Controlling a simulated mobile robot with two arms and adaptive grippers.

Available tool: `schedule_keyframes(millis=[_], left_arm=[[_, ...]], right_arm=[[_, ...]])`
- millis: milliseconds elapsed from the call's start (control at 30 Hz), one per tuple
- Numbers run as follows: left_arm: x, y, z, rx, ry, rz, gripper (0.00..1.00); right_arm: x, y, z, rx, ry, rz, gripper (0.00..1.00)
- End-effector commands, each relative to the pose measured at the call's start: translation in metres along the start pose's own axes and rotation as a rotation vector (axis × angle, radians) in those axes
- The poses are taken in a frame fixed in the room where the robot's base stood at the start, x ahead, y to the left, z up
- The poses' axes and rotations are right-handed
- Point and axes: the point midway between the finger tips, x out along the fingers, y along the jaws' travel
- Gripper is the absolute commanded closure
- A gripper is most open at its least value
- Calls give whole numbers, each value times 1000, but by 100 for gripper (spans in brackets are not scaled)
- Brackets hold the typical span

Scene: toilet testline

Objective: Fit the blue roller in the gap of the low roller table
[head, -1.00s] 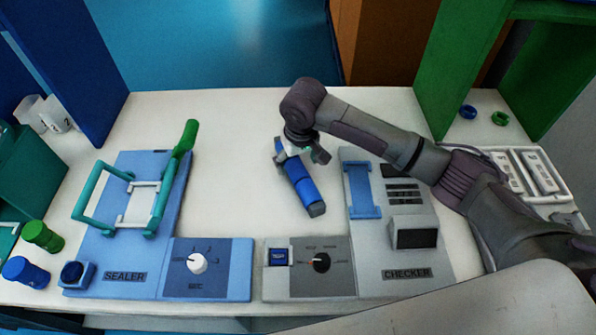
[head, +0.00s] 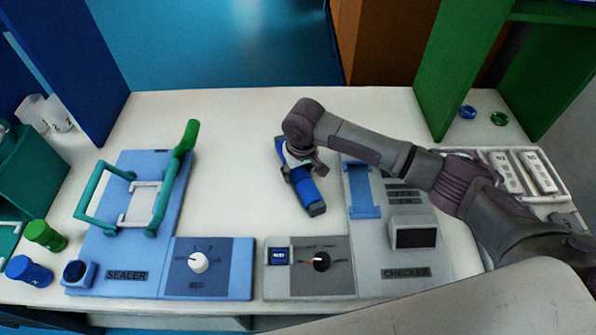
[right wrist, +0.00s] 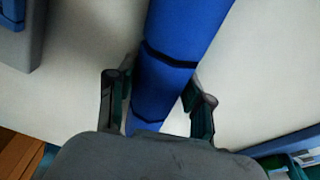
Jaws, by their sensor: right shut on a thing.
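The blue roller (head: 307,192) is a blue cylinder with dark ends. It lies slantwise on the white bench between the sealer and the checker, its near end close to the checker. My right gripper (head: 299,168) is over its upper half, shut on it. In the right wrist view the roller (right wrist: 187,35) runs between the two fingers of the gripper (right wrist: 160,88), with dark bands around it. I cannot tell whether it is clear of the bench. I see no low roller table. My left gripper is not in view.
The sealer (head: 125,262), with a green-handled frame, is at left. The checker (head: 380,262) is right of the roller, under my right arm. A white tray (head: 566,195) is at right.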

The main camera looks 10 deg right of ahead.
Motion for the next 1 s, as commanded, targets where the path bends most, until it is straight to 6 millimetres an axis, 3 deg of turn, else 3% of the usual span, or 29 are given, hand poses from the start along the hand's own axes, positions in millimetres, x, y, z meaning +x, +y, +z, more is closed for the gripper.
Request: schedule_keyframes(millis=[33,167,200,567,833,1000], left_arm=[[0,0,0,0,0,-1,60],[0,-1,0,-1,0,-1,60],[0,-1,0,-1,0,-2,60],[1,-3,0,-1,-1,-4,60],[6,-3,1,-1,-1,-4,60],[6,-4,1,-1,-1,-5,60]], right_arm=[[0,0,0,0,0,0,77],[0,0,0,0,0,0,99],[0,0,0,0,0,0,100],[-6,0,-2,0,4,-1,100],[-44,0,-8,-1,6,-3,100],[-68,12,25,0,3,-1,100]])
